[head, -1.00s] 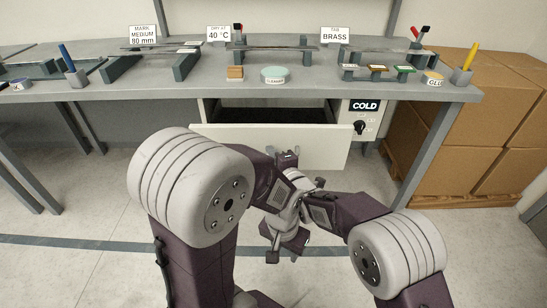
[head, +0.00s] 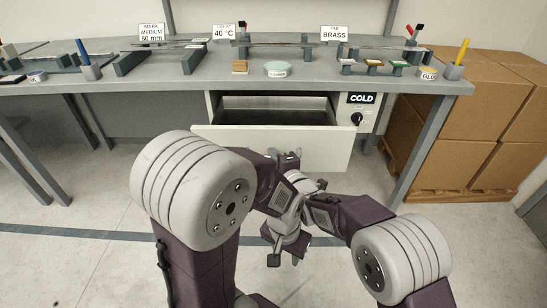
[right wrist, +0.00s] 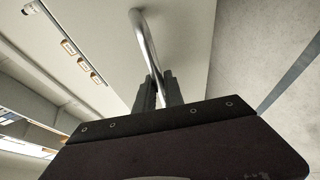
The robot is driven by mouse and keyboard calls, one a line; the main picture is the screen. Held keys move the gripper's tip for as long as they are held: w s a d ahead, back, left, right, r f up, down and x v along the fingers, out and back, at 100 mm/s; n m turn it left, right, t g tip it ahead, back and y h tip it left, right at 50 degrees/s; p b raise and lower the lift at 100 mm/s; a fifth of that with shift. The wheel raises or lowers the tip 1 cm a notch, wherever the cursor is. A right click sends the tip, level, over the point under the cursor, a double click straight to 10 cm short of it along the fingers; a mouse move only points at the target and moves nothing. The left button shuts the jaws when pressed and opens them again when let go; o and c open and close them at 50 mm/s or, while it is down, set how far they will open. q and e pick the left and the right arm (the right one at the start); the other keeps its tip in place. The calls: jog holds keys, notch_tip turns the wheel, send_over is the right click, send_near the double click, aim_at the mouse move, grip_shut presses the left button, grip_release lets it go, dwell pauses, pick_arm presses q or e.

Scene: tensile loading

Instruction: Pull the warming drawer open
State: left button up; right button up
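The warming drawer (head: 275,143) is a wide pale drawer under the bench. It stands well out from its housing, and its dark interior (head: 275,108) shows from above. My right gripper (head: 286,157) is at the drawer's front. In the right wrist view its two dark fingers (right wrist: 158,92) are closed around the curved metal handle (right wrist: 146,42). The handle is hidden in the head view. My left gripper (head: 284,258) hangs lower, apart from the drawer, with its fingers spread and nothing visible between them.
A COLD sign (head: 361,98) and a black knob (head: 356,119) are right of the drawer. The bench (head: 200,85) carries racks, signs and small pads. Cardboard boxes (head: 480,125) stand on a pallet at the right. The floor left of my arms is clear.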

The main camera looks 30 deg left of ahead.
jog(key=o, duration=0.3)
jog(key=shift+o, duration=0.2)
jog(key=b+v, duration=0.2)
jog(key=v, duration=0.7)
